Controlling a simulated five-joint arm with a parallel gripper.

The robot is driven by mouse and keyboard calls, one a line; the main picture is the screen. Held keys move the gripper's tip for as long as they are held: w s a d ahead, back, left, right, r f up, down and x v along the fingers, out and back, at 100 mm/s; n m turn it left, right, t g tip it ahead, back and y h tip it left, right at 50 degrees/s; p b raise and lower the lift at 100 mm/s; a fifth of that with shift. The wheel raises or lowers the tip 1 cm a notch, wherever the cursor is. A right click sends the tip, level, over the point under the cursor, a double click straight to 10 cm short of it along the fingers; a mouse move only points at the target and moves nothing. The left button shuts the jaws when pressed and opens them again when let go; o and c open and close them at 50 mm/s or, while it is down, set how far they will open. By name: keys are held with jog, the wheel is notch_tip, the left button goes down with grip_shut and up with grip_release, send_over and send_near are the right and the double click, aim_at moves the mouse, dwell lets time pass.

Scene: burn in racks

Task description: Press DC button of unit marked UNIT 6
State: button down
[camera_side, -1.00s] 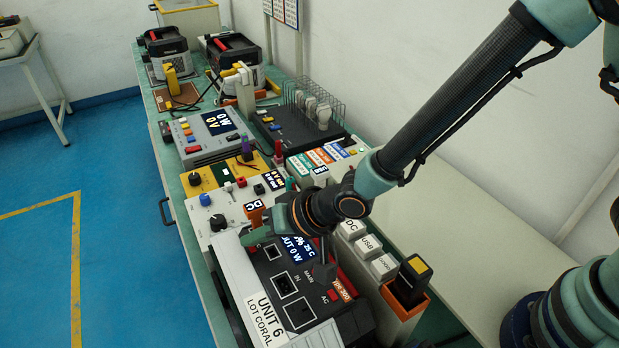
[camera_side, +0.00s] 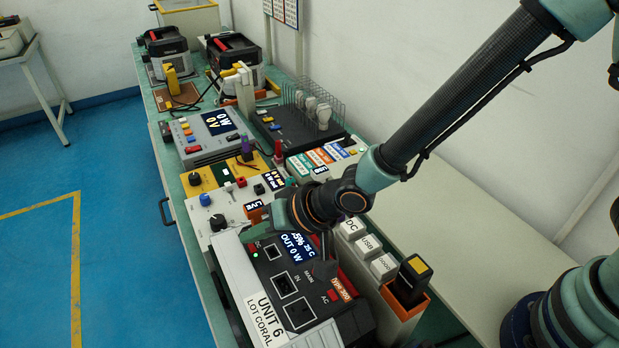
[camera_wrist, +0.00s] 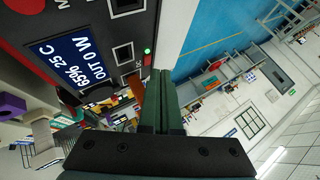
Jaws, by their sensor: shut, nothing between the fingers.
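The unit labelled UNIT 6 LOT CORAL (camera_side: 240,285) stands at the front of the bench, with a dark panel, sockets, a red AC button (camera_side: 332,295) and a lit display (camera_side: 297,250) reading 65%, 25 C, OUT 0 W. A green light (camera_side: 255,255) glows at the panel's far left corner; it also shows in the wrist view (camera_wrist: 147,51). My gripper (camera_side: 252,236) is shut and empty, its green fingers over that corner, beside the light. In the wrist view the fingertips (camera_wrist: 160,73) are close to the panel edge. The DC button is not clearly visible; contact cannot be told.
White blocks marked DC (camera_side: 351,228) and USB (camera_side: 368,244) stand to the right, near a black-and-yellow device (camera_side: 410,280) in an orange holder. Other instruments fill the bench behind.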

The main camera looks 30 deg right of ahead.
jog(key=shift+r, duration=3)
notch_tip(320, 180, up, 8)
send_over(258, 251)
jog(key=s+d+r+h, duration=0.1)
jog(key=d+r+h, duration=0.1)
jog(key=d, duration=1.1)
jog(key=s+d+r+h, duration=0.2)
jog(key=d+h, duration=0.1)
jog(key=d, duration=0.9)
jog(key=s+d+n+g+h, duration=0.1)
jog(key=s+d, duration=0.5)
jog(key=d, duration=0.3)
jog(key=shift+s+f+n, duration=0.3)
jog(key=shift+f, duration=0.1)
